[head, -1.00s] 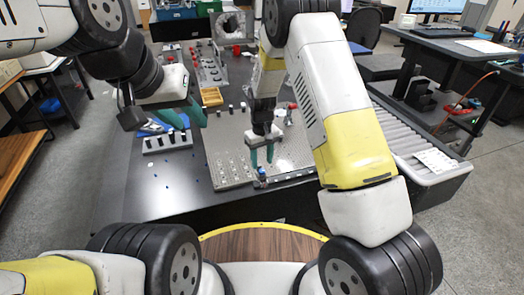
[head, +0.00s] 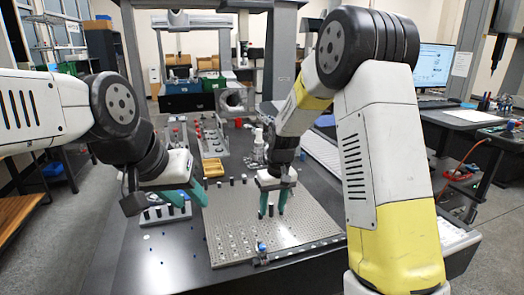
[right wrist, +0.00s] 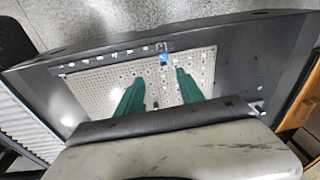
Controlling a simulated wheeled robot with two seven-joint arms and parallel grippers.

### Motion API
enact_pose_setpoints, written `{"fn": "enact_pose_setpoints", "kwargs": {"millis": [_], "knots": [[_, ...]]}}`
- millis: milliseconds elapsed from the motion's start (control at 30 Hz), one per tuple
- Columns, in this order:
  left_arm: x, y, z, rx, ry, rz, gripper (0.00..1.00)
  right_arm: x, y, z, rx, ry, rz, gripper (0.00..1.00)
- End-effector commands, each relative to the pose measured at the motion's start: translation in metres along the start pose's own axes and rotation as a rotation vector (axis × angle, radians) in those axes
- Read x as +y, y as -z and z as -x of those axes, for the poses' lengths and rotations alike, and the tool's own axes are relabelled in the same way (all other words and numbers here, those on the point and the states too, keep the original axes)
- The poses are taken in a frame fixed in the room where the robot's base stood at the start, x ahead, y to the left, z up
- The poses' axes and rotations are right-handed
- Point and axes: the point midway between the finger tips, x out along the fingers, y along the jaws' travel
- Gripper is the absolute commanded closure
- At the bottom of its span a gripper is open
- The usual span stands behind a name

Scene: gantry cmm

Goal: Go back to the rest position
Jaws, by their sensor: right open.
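My right gripper (head: 273,207) is open and empty above the perforated metal plate (head: 295,228) in the head view. In the right wrist view its two green fingers (right wrist: 160,92) stand apart over the plate (right wrist: 100,88), with nothing between them. My left gripper (head: 188,195) hangs at the left, beside the plate and over a pale block with dark pegs (head: 165,214). Its green fingers are seen at an angle, so I cannot tell how far apart they are.
A small blue-topped fitting (head: 262,250) sits at the plate's front edge. Dark pegs stand behind the plate, and a white bottle (head: 258,140) stands further back. A gantry frame (head: 133,60) rises behind. The dark table's front left is mostly clear.

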Motion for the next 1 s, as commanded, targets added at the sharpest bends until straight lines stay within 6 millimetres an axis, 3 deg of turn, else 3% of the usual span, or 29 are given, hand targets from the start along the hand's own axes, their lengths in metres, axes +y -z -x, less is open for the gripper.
{"fn": "enact_pose_setpoints", "kwargs": {"millis": [33,200,500,633,800,1000], "knots": [[0.0,0.0,0.0,0.0,0.0,0.0,0.64,0.004,-0.009,0.028,0.036,0.012,-0.026,0.55],[0.0,0.0,0.0,0.0,0.0,0.0,0.64,0.012,-0.047,0.099,0.132,0.039,-0.096,0.55],[0.0,0.0,0.0,0.0,0.0,0.0,0.64,0.014,-0.136,0.187,0.299,0.049,-0.198,0.55],[0.0,0.0,0.0,0.0,0.0,0.0,0.64,0.01,-0.177,0.209,0.369,0.037,-0.236,0.55],[0.0,0.0,0.0,0.0,0.0,0.0,0.64,0.004,-0.218,0.221,0.438,0.016,-0.276,0.55],[0.0,0.0,0.0,0.0,0.0,0.0,0.64,0.001,-0.238,0.223,0.47,0.002,-0.296,0.55]]}}
